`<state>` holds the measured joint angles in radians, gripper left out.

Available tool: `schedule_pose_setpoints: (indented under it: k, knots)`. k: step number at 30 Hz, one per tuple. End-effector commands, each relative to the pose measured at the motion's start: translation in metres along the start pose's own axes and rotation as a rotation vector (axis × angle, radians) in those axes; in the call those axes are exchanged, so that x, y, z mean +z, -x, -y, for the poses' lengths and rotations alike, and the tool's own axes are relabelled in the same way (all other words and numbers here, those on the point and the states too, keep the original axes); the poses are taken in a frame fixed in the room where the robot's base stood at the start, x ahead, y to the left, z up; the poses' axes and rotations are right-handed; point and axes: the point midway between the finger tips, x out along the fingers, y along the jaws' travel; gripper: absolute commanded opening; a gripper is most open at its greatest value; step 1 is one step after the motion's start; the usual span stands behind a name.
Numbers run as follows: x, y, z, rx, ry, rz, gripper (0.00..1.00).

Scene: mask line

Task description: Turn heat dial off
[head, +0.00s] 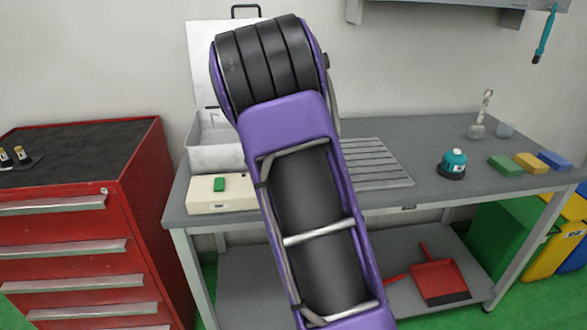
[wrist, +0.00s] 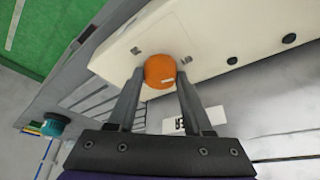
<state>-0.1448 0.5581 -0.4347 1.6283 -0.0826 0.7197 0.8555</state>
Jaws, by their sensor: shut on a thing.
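The heat dial (wrist: 160,69) is an orange round knob on the front of a cream control box (wrist: 210,42) in the wrist view. A small pale mark shows on its lower edge. My gripper (wrist: 159,82) has one finger on each side of the dial and is shut on it. In the head view, the left part of the cream box (head: 222,204) with a green button (head: 219,184) shows on the grey bench. My purple arm hides the dial and my gripper there.
A white case (head: 214,140) with its lid raised stands behind the box on the bench (head: 420,150). A slatted panel (head: 370,160) lies to the right. A teal-topped item (head: 454,162) and coloured blocks stand farther right. A red drawer cabinet (head: 80,240) is at the left.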

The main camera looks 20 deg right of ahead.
Motion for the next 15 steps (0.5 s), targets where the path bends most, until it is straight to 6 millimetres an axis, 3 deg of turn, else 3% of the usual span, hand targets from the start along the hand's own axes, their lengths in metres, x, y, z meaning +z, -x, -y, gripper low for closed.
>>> schedule_pose_setpoints:
  k: [15]
  knots:
    - [0.0012,-0.0012,0.0004,0.033,-0.077,0.003,0.00]
